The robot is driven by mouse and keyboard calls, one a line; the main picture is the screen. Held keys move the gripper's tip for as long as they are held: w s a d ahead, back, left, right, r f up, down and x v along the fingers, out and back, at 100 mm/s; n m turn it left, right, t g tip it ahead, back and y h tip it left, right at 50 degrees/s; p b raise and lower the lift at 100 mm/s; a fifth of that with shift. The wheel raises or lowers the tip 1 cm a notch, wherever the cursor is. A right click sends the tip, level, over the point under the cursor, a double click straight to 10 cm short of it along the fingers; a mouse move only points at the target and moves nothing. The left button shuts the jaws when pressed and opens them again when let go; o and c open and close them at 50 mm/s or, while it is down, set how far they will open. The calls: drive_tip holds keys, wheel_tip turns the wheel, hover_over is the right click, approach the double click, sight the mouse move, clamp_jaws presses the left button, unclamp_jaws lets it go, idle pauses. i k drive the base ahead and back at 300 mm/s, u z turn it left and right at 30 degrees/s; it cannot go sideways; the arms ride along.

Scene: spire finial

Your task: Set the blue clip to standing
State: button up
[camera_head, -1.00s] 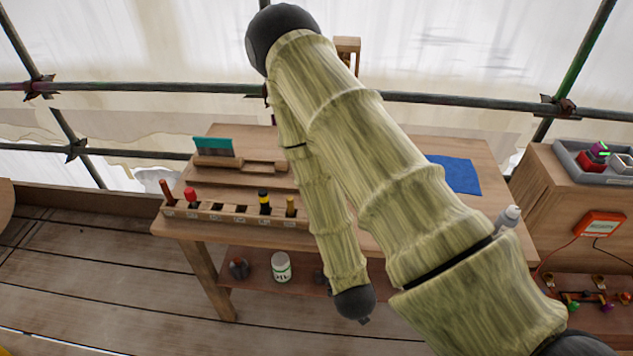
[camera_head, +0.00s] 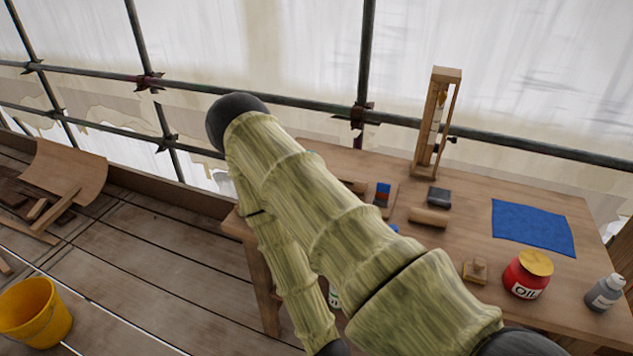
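I cannot make out the blue clip in the current head view. A small blue thing (camera_head: 394,229) shows at the edge of my arm on the table (camera_head: 475,190), mostly hidden, and I cannot tell what it is. My folded arm crosses the middle of the view and covers the table's left part. Its dark lower end is cut off at the bottom edge, and my gripper does not show.
On the table are a tall wooden frame (camera_head: 430,130), a blue cloth (camera_head: 533,228), a red oil jar (camera_head: 527,275), a grey bottle (camera_head: 604,293) and small blocks. A yellow bucket (camera_head: 35,312) stands on the plank floor at left. Scaffold rails run behind.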

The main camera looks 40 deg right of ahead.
sight(382, 190)
drive_tip(key=u, duration=0.55)
drive_tip(key=i, duration=1.3)
drive_tip(key=z, duration=1.95)
